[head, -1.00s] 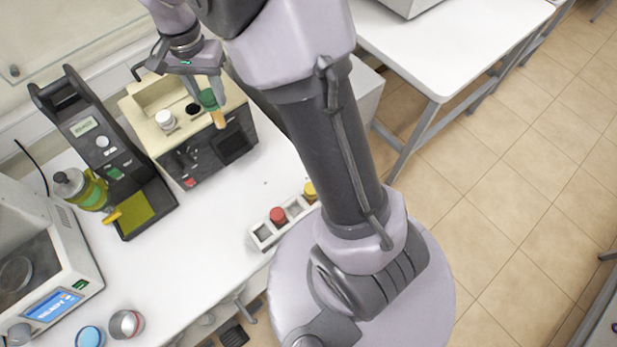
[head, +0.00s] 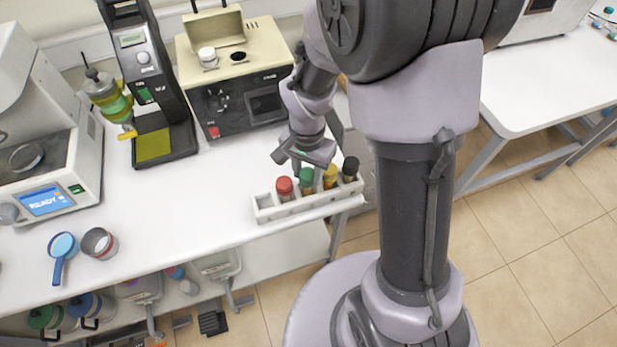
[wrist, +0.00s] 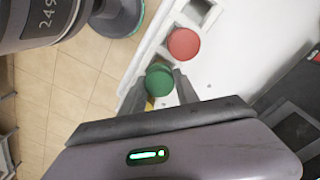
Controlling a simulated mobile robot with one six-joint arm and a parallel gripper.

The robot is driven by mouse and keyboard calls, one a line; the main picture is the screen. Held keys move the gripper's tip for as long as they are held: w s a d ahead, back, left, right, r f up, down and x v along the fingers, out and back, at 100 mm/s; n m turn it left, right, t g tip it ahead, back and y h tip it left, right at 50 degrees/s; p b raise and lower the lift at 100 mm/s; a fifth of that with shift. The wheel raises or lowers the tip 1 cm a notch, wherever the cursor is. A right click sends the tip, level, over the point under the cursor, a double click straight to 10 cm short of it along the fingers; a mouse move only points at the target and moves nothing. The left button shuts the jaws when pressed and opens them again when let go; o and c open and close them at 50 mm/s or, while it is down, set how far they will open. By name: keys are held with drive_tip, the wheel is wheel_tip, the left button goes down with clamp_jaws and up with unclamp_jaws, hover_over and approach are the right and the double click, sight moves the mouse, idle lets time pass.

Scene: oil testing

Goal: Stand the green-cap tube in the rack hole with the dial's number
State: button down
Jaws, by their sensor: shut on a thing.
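The green-cap tube (head: 306,177) is between my gripper's (head: 312,163) fingers at the white rack (head: 295,207), between the red-cap tube (head: 285,188) and the yellow-cap tube (head: 330,176). In the wrist view the two fingers (wrist: 158,88) close on the green cap (wrist: 158,79), with the red cap (wrist: 183,44) beside it. The green tube looks upright and in line with the rack's row. Its lower end is hidden, so I cannot tell how deep it sits. A dark knob unit (head: 143,60) stands behind; I cannot read its number.
A black-cap tube (head: 350,168) stands at the rack's right end; its left end has open holes. The cream tester (head: 230,95) is behind the rack. A blue magnifier (head: 62,246) and a metal cup (head: 99,243) lie left. The table between is clear.

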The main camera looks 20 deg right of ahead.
drive_tip(key=shift+w+f, duration=0.15)
drive_tip(key=shift+f, duration=0.35)
drive_tip(key=c, duration=0.9)
unclamp_jaws()
wheel_tip(320, 180, up, 12)
drive_tip(key=p, duration=0.4)
drive_tip(key=s+a+r+n+t, duration=0.1)
drive_tip(key=s+r+t, duration=0.1)
drive_tip(key=s+r, duration=0.2)
drive_tip(key=s+a+r+n+t+y, duration=0.1)
drive_tip(key=s+r+n+t, duration=0.1)
drive_tip(key=s+r, duration=0.2)
drive_tip(key=s+a+r+n+t+y, duration=0.1)
drive_tip(key=s+a+r, duration=0.1)
drive_tip(key=s+r, duration=0.3)
drive_tip(key=shift+s+r+n+t, duration=0.1)
drive_tip(key=shift+r+n+t, duration=0.3)
drive_tip(key=shift+r, duration=0.45)
